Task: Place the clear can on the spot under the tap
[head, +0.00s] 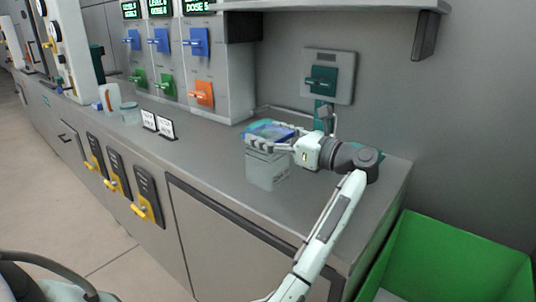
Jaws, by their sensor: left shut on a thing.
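The clear can (267,172) is a see-through, box-like container with a blue and teal top, at the middle of the head view over the right part of the grey counter. I cannot tell whether the can's base touches the counter. The tap (321,80) is a teal fitting on a grey wall plate, behind and right of the can. Its lower part is partly hidden by my gripper, and the spot under it is hidden by my wrist. My right gripper is out of view.
Dispensers with blue, green and orange handles (204,93) stand behind left. Small sign cards (166,129), a clear jar (131,113) and an orange-handled cup (109,98) are on the counter (213,160). A shelf (330,6) overhangs. A green bin (455,255) is at right.

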